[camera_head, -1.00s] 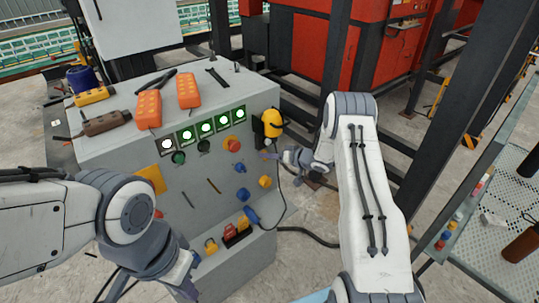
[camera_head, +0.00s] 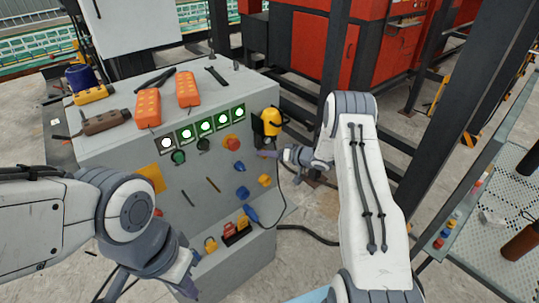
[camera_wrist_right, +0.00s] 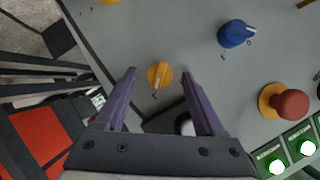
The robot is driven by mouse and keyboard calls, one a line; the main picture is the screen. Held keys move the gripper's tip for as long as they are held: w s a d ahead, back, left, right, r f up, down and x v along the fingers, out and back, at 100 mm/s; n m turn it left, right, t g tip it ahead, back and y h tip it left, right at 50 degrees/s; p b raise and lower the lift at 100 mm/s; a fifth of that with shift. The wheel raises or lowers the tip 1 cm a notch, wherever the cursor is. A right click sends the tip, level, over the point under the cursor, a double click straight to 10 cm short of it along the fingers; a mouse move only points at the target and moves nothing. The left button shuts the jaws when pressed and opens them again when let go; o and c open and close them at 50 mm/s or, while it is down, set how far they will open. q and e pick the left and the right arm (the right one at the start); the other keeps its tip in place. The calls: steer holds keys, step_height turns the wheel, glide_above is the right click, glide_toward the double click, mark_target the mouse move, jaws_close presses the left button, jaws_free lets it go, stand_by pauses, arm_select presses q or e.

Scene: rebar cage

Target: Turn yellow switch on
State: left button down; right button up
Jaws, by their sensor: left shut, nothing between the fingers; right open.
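The yellow switch (camera_head: 264,181) is a round knob on the sloping grey front of the control console, near its right edge. In the right wrist view the yellow switch (camera_wrist_right: 159,74) appears between my fingertips, with a pale pointer line on it. My left gripper (camera_head: 190,288) is shut and empty, low in front of the console.
A blue knob (camera_head: 242,193) and a red button (camera_head: 232,142) sit near the switch. A yellow device (camera_head: 271,122) hangs on the console's right side with a dark cable. Green-lit indicators (camera_head: 206,126) line the panel top. Orange controllers (camera_head: 148,108) lie on the console top.

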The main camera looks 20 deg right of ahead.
steer(key=b+v, duration=0.2)
steer(key=v, duration=0.8)
steer(key=shift+s+b, duration=0.15)
steer(key=shift+b, duration=0.2)
steer(key=shift+d+r, duration=0.1)
steer(key=shift+r, duration=0.05)
